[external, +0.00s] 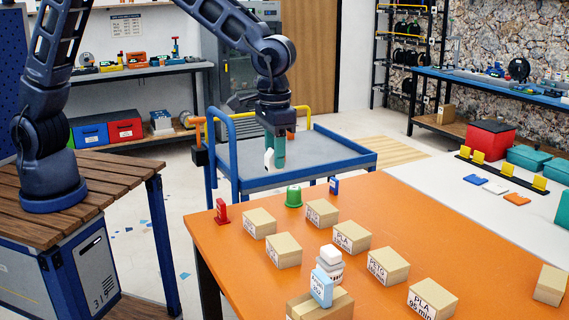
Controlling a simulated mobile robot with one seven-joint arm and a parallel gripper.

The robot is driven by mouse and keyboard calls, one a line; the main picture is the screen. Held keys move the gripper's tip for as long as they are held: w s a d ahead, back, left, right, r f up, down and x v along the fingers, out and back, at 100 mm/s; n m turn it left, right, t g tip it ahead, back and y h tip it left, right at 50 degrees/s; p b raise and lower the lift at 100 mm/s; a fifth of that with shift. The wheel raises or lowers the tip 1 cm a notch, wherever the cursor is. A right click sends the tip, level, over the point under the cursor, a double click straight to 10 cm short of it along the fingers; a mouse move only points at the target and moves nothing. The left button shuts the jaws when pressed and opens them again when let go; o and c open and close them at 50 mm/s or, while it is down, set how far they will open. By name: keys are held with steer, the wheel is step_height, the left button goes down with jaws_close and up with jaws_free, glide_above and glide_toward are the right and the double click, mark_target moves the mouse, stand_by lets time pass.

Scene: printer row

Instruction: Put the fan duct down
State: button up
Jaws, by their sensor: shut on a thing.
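My gripper (275,151) hangs pointing down from the arm, in front of the blue cart and beyond the far edge of the orange table (390,215). Its jaws are shut on a small pale piece (269,160), which seems to be the fan duct. A teal part shows beside the pale piece; I cannot tell whether it belongs to the jaws or to the held thing. The held piece is small in the picture and partly hidden. It appears to be in the air, clear of the orange table.
The blue cart (340,150) has a largely bare grey top. The orange table's right part is mostly clear.

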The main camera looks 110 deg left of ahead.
steer(key=w+d, duration=0.4)
steer(key=d, duration=1.2)
steer(key=shift+n, duration=0.3)
steer(key=f, duration=2)
steer(key=shift+s+d, duration=0.1)
steer(key=shift+d, duration=0.25)
steer(key=shift+f, duration=0.15)
steer(key=o, duration=1)
steer(key=shift+c, duration=0.2)
